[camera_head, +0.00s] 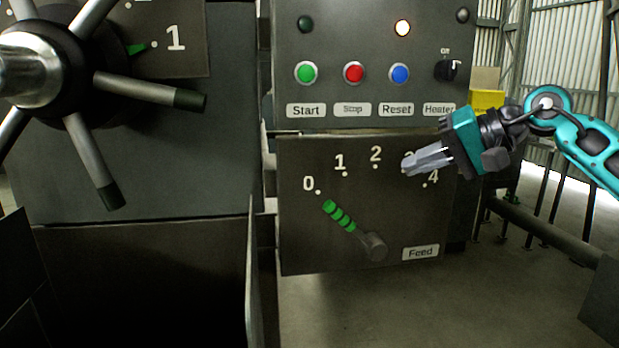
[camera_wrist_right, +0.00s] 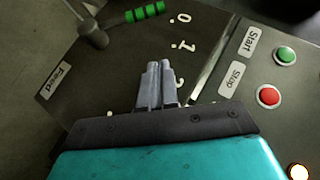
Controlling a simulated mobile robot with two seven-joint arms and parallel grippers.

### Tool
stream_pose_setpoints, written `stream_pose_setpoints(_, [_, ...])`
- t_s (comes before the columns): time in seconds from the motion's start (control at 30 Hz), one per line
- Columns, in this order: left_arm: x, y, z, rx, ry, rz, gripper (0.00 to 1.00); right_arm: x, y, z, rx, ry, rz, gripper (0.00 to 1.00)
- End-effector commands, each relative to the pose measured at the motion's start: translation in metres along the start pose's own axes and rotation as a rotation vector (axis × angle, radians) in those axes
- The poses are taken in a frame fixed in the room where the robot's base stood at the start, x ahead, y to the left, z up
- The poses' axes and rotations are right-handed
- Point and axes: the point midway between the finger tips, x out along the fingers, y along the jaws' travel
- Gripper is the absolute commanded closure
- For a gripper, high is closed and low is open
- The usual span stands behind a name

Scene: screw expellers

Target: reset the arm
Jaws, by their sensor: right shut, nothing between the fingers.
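My right gripper (camera_head: 408,165) comes in from the right in the head view, in front of the feed panel's upper right, over the number 3. Its grey fingers are together and empty; they also show in the right wrist view (camera_wrist_right: 158,72). The feed lever (camera_head: 342,218), with a green ringed grip, points up and left toward 0. It also shows at the top left of the right wrist view (camera_wrist_right: 140,14), apart from the fingers. My left gripper is not in view.
The control panel has a green Start button (camera_head: 306,72), red Stop button (camera_head: 353,73), blue Reset button (camera_head: 399,74) and Heater knob (camera_head: 446,70). A spoked handwheel (camera_head: 75,70) stands out at left. A yellow box (camera_head: 487,100) is behind my right arm. Floor is open below the feed panel.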

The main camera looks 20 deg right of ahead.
Motion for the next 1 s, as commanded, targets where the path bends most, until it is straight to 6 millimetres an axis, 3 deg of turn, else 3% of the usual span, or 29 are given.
stream_pose_setpoints(0.17, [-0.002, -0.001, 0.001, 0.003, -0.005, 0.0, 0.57, 0.005, -0.001, 0.003, 0.029, -0.014, -0.016, 1.0])
stream_pose_setpoints(0.27, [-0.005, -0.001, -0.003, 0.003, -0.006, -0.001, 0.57, 0.029, -0.006, 0.018, 0.18, -0.079, -0.089, 1.0])
stream_pose_setpoints(0.37, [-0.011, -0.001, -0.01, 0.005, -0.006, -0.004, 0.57, 0.065, -0.015, 0.046, 0.508, -0.203, -0.216, 1.0])
stream_pose_setpoints(0.5, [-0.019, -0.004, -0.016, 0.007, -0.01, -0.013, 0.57, 0.11, -0.022, 0.089, 1.186, -0.434, -0.389, 1.0])
stream_pose_setpoints(0.6, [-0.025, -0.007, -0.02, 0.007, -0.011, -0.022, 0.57, 0.132, -0.015, 0.113, 1.721, -0.594, -0.47, 1.0])
stream_pose_setpoints(0.67, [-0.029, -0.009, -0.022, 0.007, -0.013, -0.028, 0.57, 0.143, -0.005, 0.125, 2.054, -0.681, -0.506, 1.0])
stream_pose_setpoints(0.8, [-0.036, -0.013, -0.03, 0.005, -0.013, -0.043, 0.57, 0.164, 0.037, 0.159, 2.86, -0.855, -0.579, 1.0])
stream_pose_setpoints(0.83, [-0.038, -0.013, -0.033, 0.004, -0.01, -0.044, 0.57, 0.168, 0.05, 0.169, -2.891, 0.841, 0.57, 1.0])
stream_pose_setpoints(1.0, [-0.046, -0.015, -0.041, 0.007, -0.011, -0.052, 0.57, 0.179, 0.123, 0.246, -1.985, 0.481, 0.396, 1.0])
